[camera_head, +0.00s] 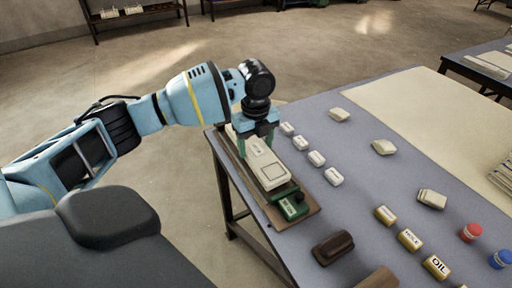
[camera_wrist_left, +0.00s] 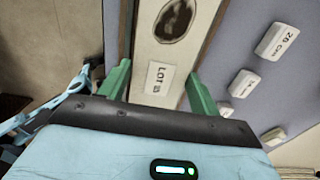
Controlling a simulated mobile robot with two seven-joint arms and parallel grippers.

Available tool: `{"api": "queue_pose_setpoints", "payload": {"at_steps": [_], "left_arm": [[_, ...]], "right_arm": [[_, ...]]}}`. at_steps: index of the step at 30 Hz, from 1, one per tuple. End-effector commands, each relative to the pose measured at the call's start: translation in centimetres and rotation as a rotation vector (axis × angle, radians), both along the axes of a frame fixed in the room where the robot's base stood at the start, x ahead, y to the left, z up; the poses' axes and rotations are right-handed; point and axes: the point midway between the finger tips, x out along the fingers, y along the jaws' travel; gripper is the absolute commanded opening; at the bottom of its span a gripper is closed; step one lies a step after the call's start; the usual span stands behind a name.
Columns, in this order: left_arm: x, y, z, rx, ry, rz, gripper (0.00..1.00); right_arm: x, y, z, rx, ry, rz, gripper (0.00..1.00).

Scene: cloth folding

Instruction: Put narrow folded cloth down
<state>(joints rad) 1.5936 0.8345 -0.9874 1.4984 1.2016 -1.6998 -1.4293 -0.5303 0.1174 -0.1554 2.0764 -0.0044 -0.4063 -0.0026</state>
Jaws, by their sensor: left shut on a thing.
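The narrow folded cloth (camera_head: 266,170) is a long cream strip at the left edge of the table, over a brown wooden board (camera_head: 312,209). My left gripper (camera_head: 256,143) is above its far end, green fingers pointing down, shut on it. In the left wrist view the cloth (camera_wrist_left: 158,48) runs between the two green fingers of the gripper (camera_wrist_left: 160,85), with a dark oval mark and a "LOT" label. I cannot tell whether the cloth's underside touches the board. My right gripper is not in view.
A green labelled block (camera_head: 292,207) sits at the board's near end. A dark brown block (camera_head: 333,247) lies in front. Several small white blocks (camera_head: 316,158) stand right of the board. Tins (camera_head: 410,239), red (camera_head: 471,232) and blue (camera_head: 500,259) items are farther right.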

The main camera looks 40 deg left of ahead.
Motion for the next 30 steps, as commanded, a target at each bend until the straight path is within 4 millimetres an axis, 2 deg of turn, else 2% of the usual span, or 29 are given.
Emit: {"api": "queue_pose_setpoints", "payload": {"at_steps": [3, 16, 17, 21, 30], "left_arm": [[0.02, 0.03, -1.06, 0.0, -0.001, 0.001, 0.37], [0.02, 0.02, -1.4, 0.0, -0.001, 0.001, 0.37], [0.03, 0.02, -1.4, 0.0, -0.001, 0.001, 0.67], [0.02, 0.02, -1.43, 0.0, -0.001, 0.0, 0.85], [0.04, 0.01, -1.33, -0.001, -0.002, 0.0, 0.85]], "right_arm": [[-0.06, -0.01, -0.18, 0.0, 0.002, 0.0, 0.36], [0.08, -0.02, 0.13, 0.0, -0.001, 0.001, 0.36], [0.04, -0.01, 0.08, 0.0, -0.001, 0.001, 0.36], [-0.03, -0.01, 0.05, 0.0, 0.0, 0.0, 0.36], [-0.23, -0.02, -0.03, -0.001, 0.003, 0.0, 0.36]]}}
